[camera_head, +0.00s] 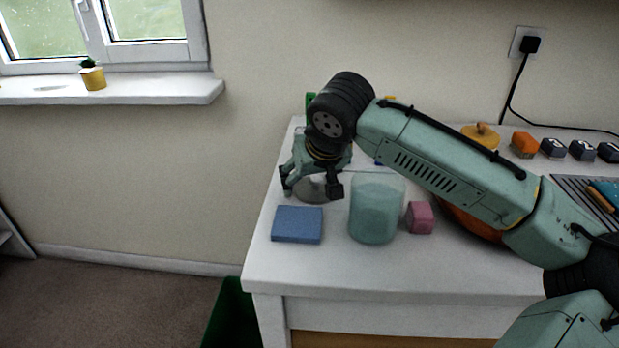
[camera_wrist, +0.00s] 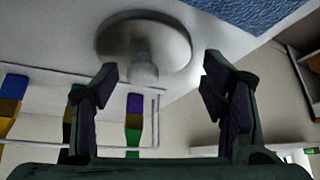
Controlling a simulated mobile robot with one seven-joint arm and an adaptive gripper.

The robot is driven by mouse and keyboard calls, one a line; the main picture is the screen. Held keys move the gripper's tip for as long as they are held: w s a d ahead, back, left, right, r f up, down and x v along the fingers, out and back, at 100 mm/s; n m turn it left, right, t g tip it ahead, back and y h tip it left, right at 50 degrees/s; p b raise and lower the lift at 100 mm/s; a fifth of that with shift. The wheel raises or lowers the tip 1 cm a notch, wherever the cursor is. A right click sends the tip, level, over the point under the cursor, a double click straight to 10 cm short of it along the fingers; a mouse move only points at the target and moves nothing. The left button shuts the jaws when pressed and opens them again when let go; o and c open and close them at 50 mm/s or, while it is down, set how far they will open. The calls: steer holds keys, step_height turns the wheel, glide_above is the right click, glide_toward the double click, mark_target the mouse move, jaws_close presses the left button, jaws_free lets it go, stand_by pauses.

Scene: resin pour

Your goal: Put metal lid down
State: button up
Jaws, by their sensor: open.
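The metal lid (camera_head: 318,194) is a grey disc lying on the white table, behind the blue block and left of the glass jar. In the wrist view the round lid (camera_wrist: 118,38) shows with its pale knob between and beyond my fingertips. My gripper (camera_head: 311,187) is over the lid, pointing down. In the wrist view its two fingers (camera_wrist: 160,82) stand wide apart, with a gap on each side of the knob. My gripper hides part of the lid in the head view.
A blue block (camera_head: 297,225), a teal glass jar (camera_head: 375,215) and a pink cube (camera_head: 420,217) stand close by on the table (camera_head: 400,275). An orange-yellow knobbed lid (camera_head: 481,138) and several small blocks are at the back right. My arm passes over the table.

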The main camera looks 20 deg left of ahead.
steer(key=b+v, duration=0.1)
steer(key=v, duration=1.1)
steer(key=shift+r, duration=0.1)
